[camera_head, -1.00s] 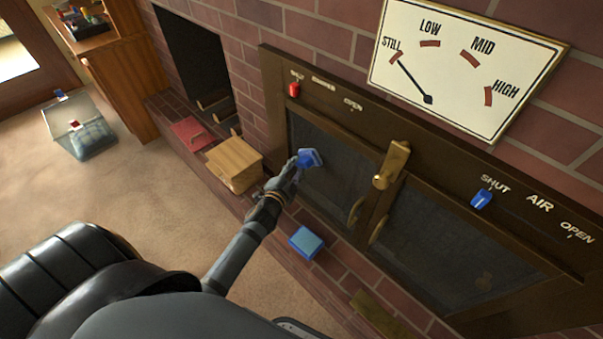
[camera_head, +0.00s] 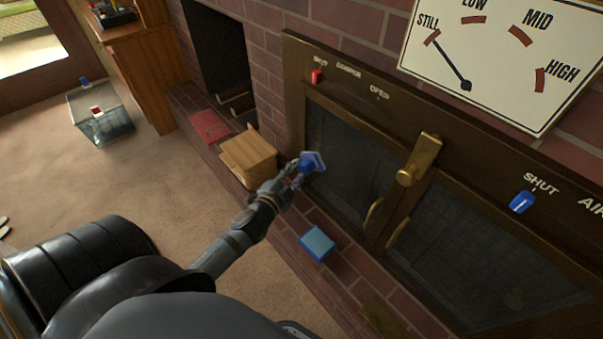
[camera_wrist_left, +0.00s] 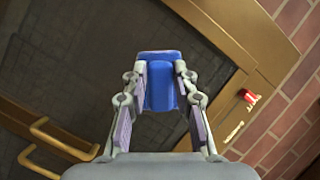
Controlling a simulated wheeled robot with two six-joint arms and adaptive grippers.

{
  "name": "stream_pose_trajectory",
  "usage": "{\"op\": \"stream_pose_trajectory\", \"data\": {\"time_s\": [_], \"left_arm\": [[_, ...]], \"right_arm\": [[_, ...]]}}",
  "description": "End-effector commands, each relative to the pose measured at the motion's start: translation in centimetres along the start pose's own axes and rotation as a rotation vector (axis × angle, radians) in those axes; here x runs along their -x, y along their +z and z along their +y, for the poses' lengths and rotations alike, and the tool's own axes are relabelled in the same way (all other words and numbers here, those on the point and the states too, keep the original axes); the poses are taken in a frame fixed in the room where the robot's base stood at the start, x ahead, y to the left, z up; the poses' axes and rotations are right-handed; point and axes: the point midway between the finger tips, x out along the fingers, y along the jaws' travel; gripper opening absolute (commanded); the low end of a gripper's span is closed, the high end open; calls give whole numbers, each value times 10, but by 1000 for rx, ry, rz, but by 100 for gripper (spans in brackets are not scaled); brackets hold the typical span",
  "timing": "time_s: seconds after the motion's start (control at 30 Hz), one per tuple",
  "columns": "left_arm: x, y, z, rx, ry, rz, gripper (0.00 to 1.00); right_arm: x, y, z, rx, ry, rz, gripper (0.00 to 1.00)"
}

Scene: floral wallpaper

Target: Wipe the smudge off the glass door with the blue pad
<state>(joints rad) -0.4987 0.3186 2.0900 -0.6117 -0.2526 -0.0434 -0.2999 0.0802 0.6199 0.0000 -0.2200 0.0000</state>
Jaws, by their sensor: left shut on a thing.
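I cannot tell whether the pad touches the door. A faint brownish smudge (camera_head: 514,298) shows low on the right glass door (camera_head: 480,245). My right gripper is not in view.
A light-blue block (camera_head: 317,243) lies on the brick hearth, below my left gripper. A wooden box (camera_head: 250,157) and a red item (camera_head: 210,127) stand left of the doors. A brass latch (camera_head: 418,160) and door handles (camera_head: 396,234) stick out.

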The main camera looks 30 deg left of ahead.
Motion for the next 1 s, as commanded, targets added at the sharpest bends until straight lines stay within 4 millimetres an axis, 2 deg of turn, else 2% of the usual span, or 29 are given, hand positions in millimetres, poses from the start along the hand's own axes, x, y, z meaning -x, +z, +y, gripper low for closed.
{"op": "stream_pose_trajectory", "data": {"time_s": [0.27, 0.43, 0.6, 1.0], "left_arm": [[1, 0, -1, -1, 0, 1, 0], [14, 8, 3, -7, 2, 4, 0], [27, 11, -2, -3, 2, 0, 0], [28, 11, -4, 1, -1, 1, 0]], "right_arm": [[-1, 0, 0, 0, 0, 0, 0], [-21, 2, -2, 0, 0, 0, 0], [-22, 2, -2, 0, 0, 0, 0], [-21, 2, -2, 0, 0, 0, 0]]}}
